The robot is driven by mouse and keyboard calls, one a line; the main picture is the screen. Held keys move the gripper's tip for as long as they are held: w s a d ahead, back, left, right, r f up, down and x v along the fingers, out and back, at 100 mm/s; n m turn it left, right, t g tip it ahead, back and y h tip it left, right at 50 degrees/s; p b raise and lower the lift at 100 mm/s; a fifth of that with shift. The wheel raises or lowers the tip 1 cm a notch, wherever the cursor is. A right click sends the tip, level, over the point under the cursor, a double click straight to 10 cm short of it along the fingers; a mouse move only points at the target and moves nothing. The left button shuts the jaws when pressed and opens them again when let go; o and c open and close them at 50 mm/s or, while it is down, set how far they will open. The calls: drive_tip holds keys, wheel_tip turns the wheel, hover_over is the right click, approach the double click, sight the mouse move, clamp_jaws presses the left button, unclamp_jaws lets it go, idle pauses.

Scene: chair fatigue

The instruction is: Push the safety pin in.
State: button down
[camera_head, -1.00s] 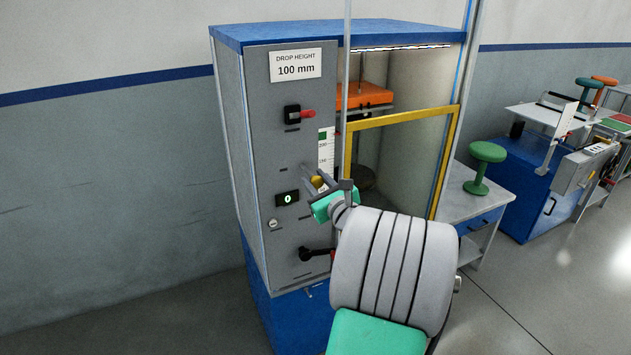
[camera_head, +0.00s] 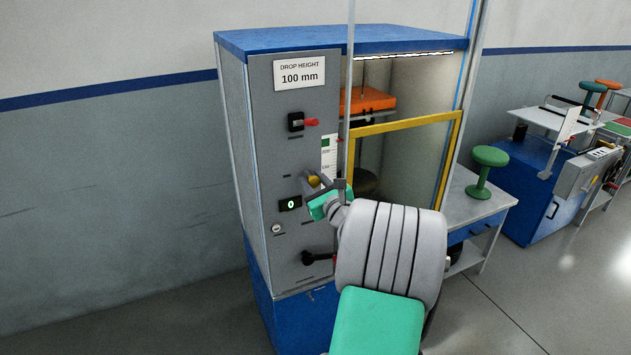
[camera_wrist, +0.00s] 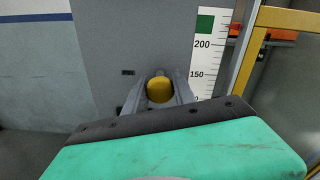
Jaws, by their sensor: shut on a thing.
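The yellow round knob (camera_head: 313,181), which appears to be the safety pin's head, is at the front panel, left of the height scale. My gripper (camera_head: 315,184) is shut on it in front of the grey panel. In the wrist view the yellow knob (camera_wrist: 160,89) sits between my two grey fingers (camera_wrist: 160,92), one on each side. The pin's shaft and its hole are hidden behind the knob and fingers, so the depth of the pin cannot be read.
A yellow-framed guard (camera_head: 405,123) stands right of the scale (camera_head: 328,157). A green stool (camera_head: 486,170) stands on the side table.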

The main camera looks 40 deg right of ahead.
drive_tip(key=c, duration=1)
unclamp_jaws()
drive_tip(key=shift+c, duration=0.2)
drive_tip(key=b+v, duration=0.1)
drive_tip(key=v, duration=0.7)
drive_tip(key=shift+w, duration=0.1)
